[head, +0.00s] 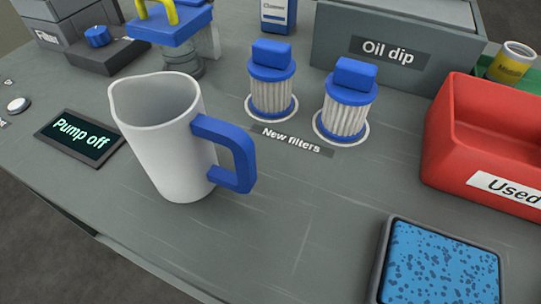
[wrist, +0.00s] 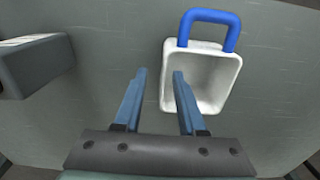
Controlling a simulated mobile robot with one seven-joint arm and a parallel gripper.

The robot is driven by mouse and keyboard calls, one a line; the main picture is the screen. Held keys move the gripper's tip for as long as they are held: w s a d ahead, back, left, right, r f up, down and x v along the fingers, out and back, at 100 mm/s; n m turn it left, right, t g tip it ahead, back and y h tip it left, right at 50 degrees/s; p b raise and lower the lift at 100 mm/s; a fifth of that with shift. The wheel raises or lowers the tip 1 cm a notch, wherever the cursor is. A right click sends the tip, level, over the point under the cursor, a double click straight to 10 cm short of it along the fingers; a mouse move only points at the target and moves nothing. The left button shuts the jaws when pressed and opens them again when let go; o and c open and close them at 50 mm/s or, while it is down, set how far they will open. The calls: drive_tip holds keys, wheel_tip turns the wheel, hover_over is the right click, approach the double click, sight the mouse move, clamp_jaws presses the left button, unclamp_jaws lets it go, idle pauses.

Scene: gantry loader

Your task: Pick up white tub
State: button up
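A white tub (wrist: 217,61) with a squarish open top and a blue loop handle (wrist: 211,17) shows right of centre in the wrist view. My gripper (wrist: 159,73) is open in that view, with its two blue-grey fingers apart. The right finger overlaps the tub's opening, and the left finger is outside its left wall. That wall appears between the fingers; I cannot tell the depth or any contact. No gripper shows in the head view, and I cannot make out this squarish tub there.
In the head view, a white jug (head: 165,150) with a blue side handle stands on the grey bench. Around it are two filters (head: 271,95) (head: 345,117), a red "Used" bin (head: 459,155) and a blue speckled pad (head: 440,265). The wrist view shows a dark grey box (wrist: 37,66) at left.

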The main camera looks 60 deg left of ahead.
drive_tip(key=shift+a+f+b, duration=0.2)
drive_tip(key=shift+f+b, duration=1.1)
drive_tip(key=shift+f, duration=0.3)
drive_tip(key=shift+a+f+b, duration=0.2)
drive_tip(key=shift+f+b, duration=1.05)
drive_tip(key=shift+f, duration=0.35)
drive_tip(key=shift+r, duration=0.1)
clamp_jaws()
